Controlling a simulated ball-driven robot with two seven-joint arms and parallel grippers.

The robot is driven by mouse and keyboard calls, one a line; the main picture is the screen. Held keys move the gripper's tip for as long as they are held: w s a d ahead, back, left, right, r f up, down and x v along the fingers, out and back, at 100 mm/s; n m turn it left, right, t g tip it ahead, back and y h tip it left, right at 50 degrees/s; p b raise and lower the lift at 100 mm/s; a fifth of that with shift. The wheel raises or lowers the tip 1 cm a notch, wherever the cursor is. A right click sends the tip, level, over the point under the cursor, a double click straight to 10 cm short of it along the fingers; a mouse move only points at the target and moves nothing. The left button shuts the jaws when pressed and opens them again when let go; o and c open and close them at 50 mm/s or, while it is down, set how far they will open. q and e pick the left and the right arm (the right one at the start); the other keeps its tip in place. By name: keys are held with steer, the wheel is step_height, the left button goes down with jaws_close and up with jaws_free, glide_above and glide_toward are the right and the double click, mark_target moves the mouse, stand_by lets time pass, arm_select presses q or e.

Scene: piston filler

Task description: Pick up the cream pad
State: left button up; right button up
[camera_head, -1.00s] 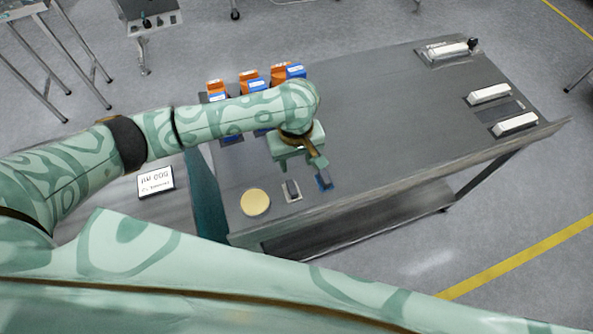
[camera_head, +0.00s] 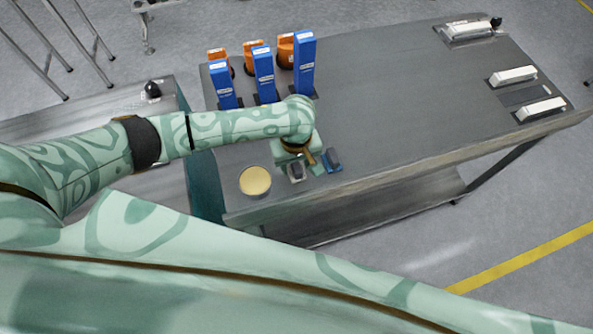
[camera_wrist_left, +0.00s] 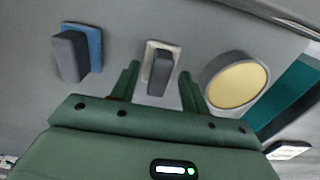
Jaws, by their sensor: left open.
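The cream pad (camera_wrist_left: 151,56), a small cream plate with an upright grey block on it, lies on the grey table near its front edge. In the head view the cream pad (camera_head: 296,174) shows just below my left gripper (camera_head: 299,163). In the wrist view my left gripper (camera_wrist_left: 158,84) is open, with one finger on each side of the grey block and a gap to both. I cannot tell how far above the table the fingertips are. A similar blue pad (camera_wrist_left: 95,48) with a grey block stands to the left in that view. My right gripper is not in view.
A round dish with a yellow top (camera_head: 255,181) sits close beside the cream pad. Blue upright boxes (camera_head: 264,76) and orange containers (camera_head: 285,50) stand at the back left. White blocks (camera_head: 513,76) lie at the right. The table's middle is clear.

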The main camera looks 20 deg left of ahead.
arm_select(q)
steer(key=shift+f, duration=0.55)
steer(key=shift+r, duration=0.15)
steer(key=c, duration=0.6)
steer(key=shift+r+p, duration=0.4)
steer(key=shift+r, duration=0.25)
steer(key=r, duration=0.1)
steer(key=r+p, duration=0.1)
steer(key=r, duration=0.1)
steer(key=shift+w, duration=0.4)
steer(key=shift+w+a+r+p, duration=0.15)
steer(key=shift+w+r, duration=1.3)
steer(key=shift+w, duration=0.75)
steer(key=shift+w+a+r+p, duration=0.15)
steer(key=shift+w+r, duration=1.3)
steer(key=shift+w, duration=0.75)
steer(key=shift+w+a+r+p, duration=0.15)
steer(key=shift+w+r, duration=1.3)
steer(key=shift+w, duration=0.75)
